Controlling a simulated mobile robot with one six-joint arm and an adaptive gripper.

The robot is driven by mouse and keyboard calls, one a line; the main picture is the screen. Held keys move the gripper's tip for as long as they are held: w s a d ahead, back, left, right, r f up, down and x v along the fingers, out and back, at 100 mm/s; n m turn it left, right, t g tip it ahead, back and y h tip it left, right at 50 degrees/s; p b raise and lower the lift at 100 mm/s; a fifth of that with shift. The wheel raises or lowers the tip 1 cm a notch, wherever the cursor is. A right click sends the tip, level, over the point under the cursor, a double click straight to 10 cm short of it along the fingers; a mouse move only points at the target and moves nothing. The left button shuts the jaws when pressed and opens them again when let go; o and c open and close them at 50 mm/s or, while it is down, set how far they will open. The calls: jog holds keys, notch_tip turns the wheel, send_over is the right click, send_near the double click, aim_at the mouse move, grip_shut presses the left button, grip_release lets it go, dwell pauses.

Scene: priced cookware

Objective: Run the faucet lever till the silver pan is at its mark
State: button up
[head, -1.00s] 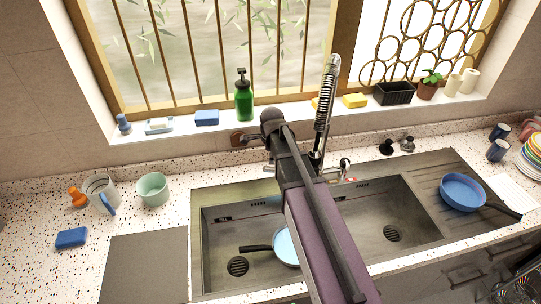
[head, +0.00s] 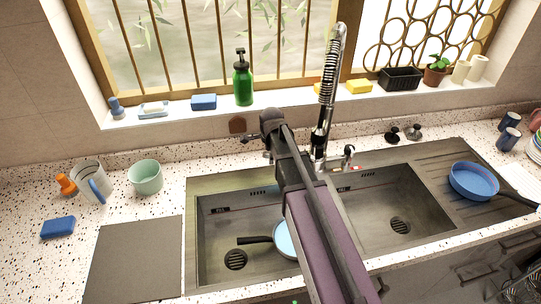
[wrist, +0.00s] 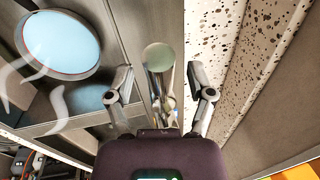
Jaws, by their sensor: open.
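A pan (head: 287,240) with a black handle sits in the left sink basin, partly hidden by my arm. In the wrist view the pan (wrist: 62,42) shows a pale blue inside and a reddish ring near its rim; I cannot tell the liquid level. The chrome faucet (head: 319,145) stands behind the sink, with its small lever (head: 348,153) at right. My gripper (wrist: 160,78) is open, with a chrome part (wrist: 165,85) with a round pale end between its fingers. I cannot tell whether they touch. In the head view my arm hides the fingers.
A blue pan (head: 474,181) rests on the right drainboard. The right basin (head: 390,205) is empty. A green soap bottle (head: 243,80) is on the sill.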

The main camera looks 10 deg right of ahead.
jog(key=shift+w+f, duration=0.1)
jog(key=shift+f, duration=0.35)
grip_shut()
jog(key=shift+s, duration=0.2)
dwell(0.6)
jog(key=shift+s+n, duration=0.5)
jog(key=shift+n, duration=0.4)
